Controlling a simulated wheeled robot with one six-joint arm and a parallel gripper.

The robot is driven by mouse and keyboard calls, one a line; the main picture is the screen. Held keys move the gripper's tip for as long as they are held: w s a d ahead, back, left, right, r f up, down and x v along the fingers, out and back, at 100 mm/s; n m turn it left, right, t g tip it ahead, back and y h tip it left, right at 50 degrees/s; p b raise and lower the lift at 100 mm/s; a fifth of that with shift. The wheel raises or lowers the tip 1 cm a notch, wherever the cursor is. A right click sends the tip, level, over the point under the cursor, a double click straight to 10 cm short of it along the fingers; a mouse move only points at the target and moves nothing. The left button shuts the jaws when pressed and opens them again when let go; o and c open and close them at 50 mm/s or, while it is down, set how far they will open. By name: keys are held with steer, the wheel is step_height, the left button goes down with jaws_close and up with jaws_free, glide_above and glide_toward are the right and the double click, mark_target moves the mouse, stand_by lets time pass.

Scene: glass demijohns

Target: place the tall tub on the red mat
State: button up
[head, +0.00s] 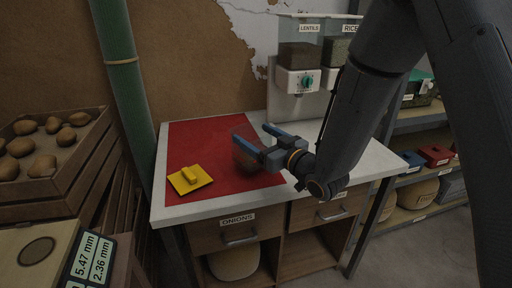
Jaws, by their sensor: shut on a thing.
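The red mat (215,135) lies on the white worktop, covering its left and middle part. My gripper (251,133) has its two blue fingers pointing to the back left, over the right part of the mat. It is shut on a faint, see-through dark thing, which seems to be the tall tub (244,161). The tub's outline blends into the red, and a finger hides part of it. It is seen against the mat; I cannot tell whether its base touches it.
Dispensers (298,82) hang at the back wall. A green pipe (126,85) stands left of the worktop (225,206), beside a potato crate (45,185). The mat's back left is clear.

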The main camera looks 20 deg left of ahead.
steer(key=shift+f, duration=1.75)
steer(key=shift+f, duration=0.15)
steer(key=o, duration=1.6)
steer(key=shift+o, duration=0.2)
steer(key=shift+s+d, duration=0.15)
steer(key=shift+d, duration=0.1)
steer(key=b+v, duration=0.1)
steer(key=v, duration=1)
steer(key=shift+s+d, duration=0.15)
steer(key=shift+d, duration=0.05)
